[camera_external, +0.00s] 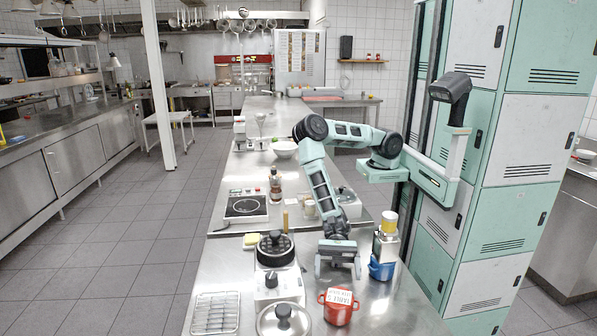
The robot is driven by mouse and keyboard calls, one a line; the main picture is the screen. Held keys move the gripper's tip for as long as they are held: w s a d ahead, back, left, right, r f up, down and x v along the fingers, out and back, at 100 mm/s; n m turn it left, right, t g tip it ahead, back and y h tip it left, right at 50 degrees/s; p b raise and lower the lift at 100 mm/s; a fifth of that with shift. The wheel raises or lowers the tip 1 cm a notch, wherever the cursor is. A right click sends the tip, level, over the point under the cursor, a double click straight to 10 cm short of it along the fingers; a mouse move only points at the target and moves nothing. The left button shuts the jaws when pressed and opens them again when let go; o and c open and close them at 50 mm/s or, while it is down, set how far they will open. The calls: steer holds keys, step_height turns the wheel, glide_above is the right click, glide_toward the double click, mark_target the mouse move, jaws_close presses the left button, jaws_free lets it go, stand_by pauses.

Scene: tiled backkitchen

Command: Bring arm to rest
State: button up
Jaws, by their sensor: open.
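My arm reaches out from the right over the steel counter (215,275), bent down at its middle. My gripper (338,272) points down over the counter, its two fingers spread apart. I see nothing between the fingers. A small red pot (337,313) with a white label stands just in front of the gripper. The exact height of the gripper above the counter is hard to tell.
A pot lid (284,320) and a wire rack (215,313) lie at the front left. A hot plate (246,206), a pepper mill (275,186) and a white bowl (285,149) stand farther back. Green and white lockers (508,140) rise at the right. The tiled floor at left is clear.

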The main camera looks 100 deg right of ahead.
steer(key=shift+s+d+r+n+g, duration=0.1)
steer(key=shift+d+r+n+g, duration=0.1)
steer(key=shift+r+n+g, duration=0.1)
steer(key=s+d+n+g+p, duration=0.1)
steer(key=d, duration=0.1)
steer(key=s+d+r+n+g+h+p, duration=0.1)
steer(key=d+n+g, duration=0.1)
steer(key=s+d+r+n+g+h, duration=0.1)
steer(key=d+n+g, duration=0.1)
steer(key=d, duration=0.1)
steer(key=shift+r+p, duration=0.1)
steer(key=shift+p, duration=0.3)
steer(key=s+d+r+n+g+h+b, duration=0.2)
steer(key=s+d+r+n+g+h, duration=0.4)
steer(key=s+d+n+h, duration=0.5)
steer(key=s+d+r+n+t+h, duration=0.1)
steer(key=d+r+n+t+h, duration=0.1)
steer(key=d+n, duration=0.4)
steer(key=s+d+r+n+t+h, duration=0.1)
steer(key=d+n+t, duration=0.4)
steer(key=d, duration=0.4)
steer(key=shift+s+r+n+h+b, duration=0.2)
steer(key=shift+r+n+h+b, duration=0.15)
steer(key=shift+n+h+b, duration=0.05)
steer(key=shift+d, duration=0.1)
